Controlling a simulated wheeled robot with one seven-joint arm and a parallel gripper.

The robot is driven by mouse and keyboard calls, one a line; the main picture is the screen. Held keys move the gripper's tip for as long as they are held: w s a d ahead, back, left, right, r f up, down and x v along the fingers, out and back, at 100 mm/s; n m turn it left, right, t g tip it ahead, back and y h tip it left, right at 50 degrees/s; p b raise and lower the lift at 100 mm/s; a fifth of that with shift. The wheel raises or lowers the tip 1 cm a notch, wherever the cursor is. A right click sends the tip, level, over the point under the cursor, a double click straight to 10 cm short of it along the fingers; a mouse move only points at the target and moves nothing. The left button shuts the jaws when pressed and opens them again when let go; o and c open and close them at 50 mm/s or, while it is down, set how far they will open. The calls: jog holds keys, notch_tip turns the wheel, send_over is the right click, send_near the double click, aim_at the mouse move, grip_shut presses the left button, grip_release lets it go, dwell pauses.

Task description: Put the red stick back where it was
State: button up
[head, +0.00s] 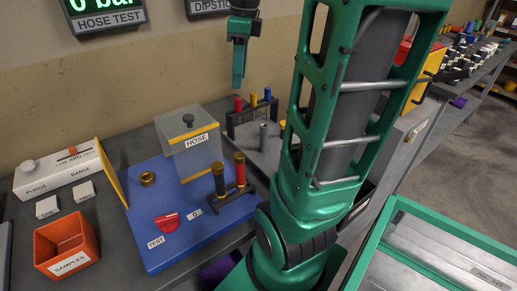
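A dark rack (254,119) on the grey bench behind the blue board holds a red stick (238,104) at its left, a yellow stick (254,100) in the middle and a blue stick (268,95) at its right, all upright. My gripper (238,82) points down above the rack, with its tips just over the red stick in the picture; they look apart from it. Its teal fingers overlap edge-on, so their opening is hidden. Nothing shows held in it.
A short grey cylinder (263,136) stands in front of the rack. The blue board (166,238) carries a clear HOSE box (190,146) and a small stand with a gold-capped red cylinder (240,170) and a black one (218,182). An orange SAMPLES bin (58,240) is at left.

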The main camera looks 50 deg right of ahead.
jog(key=s+a+f+n, duration=0.4)
jog(key=s+f+n, duration=0.3)
jog(key=n, duration=0.4)
jog(key=s+a+f+n+g, duration=0.1)
jog(key=s+a+f+n, duration=0.4)
jog(key=n, duration=0.7)
jog(key=s+f, duration=0.2)
jog(key=s, duration=0.1)
jog(key=shift+s+a, duration=0.2)
jog(key=shift+s, duration=0.2)
